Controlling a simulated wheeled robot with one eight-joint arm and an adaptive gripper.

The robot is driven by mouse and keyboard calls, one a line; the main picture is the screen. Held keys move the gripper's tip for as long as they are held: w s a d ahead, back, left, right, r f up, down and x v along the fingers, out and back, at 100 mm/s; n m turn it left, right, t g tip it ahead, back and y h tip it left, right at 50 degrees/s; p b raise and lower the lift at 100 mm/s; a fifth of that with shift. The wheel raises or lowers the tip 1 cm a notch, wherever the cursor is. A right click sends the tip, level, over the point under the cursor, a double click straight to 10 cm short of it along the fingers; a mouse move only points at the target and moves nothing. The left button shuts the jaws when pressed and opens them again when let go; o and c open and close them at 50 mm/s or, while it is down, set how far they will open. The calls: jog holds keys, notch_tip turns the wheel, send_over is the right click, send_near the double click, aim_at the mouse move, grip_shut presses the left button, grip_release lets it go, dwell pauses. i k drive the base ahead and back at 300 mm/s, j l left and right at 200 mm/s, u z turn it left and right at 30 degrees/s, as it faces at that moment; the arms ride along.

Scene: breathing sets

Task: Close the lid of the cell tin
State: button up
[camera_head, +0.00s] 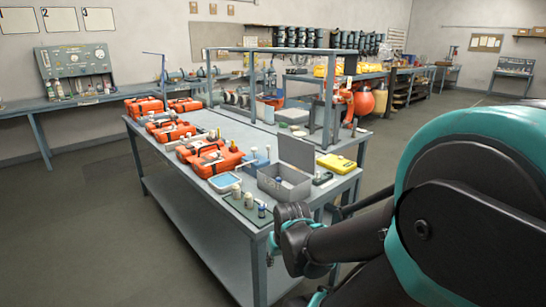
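The cell tin (284,190) is a grey rectangular metal box near the front right corner of the long table. Its lid (297,153) stands up, open, at the back right side of the box. Small items show inside, too small to tell apart. My arm comes in from the right, with a dark and teal joint (290,240) in front of the table's corner, nearer to me than the tin. I cannot make out my gripper's fingers.
A green mat (245,207) with several small cylinders lies left of the tin. A yellow case (337,163) and a small dark item (322,178) lie to its right. Orange packs (213,160) line the left side of the table (165,150). A metal frame (331,110) stands behind.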

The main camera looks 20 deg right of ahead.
aim_at(299, 154)
jog(key=l+u, duration=0.45)
jog(key=k+l+u, duration=0.1)
jog(key=l+u, duration=0.4)
jog(key=k+l, duration=0.15)
jog(key=l, duration=0.3)
jog(key=k+l+u, duration=0.15)
jog(key=l, duration=0.25)
jog(key=k+l, duration=0.1)
jog(key=l, duration=0.35)
jog(key=k+l+u, duration=0.15)
jog(key=l, duration=0.25)
jog(key=k+l, duration=0.2)
jog(key=l, duration=0.2)
jog(key=k+l+u, duration=0.1)
jog(key=l, duration=0.3)
jog(key=l+u, duration=0.3)
jog(key=l, duration=0.75)
jog(key=i+l+u, duration=0.1)
jog(key=l, duration=0.2)
jog(key=i+l+u, duration=0.1)
jog(key=i+l, duration=0.1)
jog(key=l, duration=0.1)
